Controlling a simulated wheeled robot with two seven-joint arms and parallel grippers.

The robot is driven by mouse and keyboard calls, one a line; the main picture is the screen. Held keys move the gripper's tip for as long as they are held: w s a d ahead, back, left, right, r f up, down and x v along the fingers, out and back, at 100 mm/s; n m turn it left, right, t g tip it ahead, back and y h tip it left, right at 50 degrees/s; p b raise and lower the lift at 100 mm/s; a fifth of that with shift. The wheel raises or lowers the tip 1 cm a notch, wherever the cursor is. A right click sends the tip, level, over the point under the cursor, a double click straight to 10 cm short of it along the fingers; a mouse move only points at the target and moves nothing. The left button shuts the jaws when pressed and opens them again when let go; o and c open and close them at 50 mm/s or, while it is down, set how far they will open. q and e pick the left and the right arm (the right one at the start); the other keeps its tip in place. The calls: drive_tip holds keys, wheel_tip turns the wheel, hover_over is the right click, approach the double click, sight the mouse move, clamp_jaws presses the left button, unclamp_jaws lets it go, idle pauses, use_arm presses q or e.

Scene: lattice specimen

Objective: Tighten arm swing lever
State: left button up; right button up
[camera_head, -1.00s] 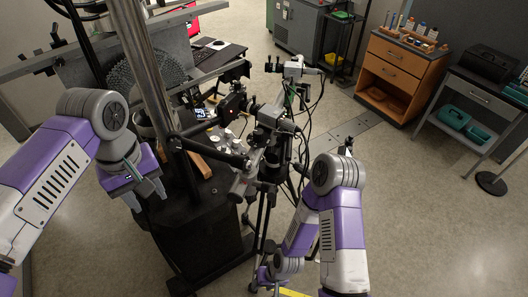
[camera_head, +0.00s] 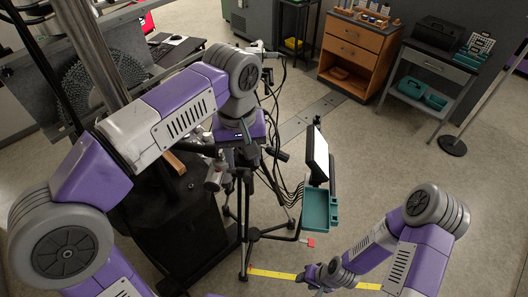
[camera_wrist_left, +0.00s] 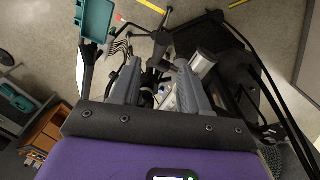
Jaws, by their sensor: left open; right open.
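My left arm reaches over the tripod-mounted equipment, and its purple gripper body (camera_head: 240,130) covers much of it in the head view. In the left wrist view the left gripper (camera_wrist_left: 158,92) is open, its two grey fingers pointing at dark and metal parts of the rig.
A tripod (camera_head: 246,215) stands on the floor beside a black pedestal (camera_head: 185,240). A tilted screen (camera_head: 318,157) and teal tray (camera_head: 320,212) stand to its right, with cables between. A wooden drawer cabinet (camera_head: 352,50) is at the back. Open floor lies right.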

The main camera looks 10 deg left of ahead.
sight(246, 173)
use_arm(q)
wheel_tip(246, 173, down, 7)
drive_tip(key=shift+d+f+b, duration=0.15)
drive_tip(key=shift+b, duration=0.15)
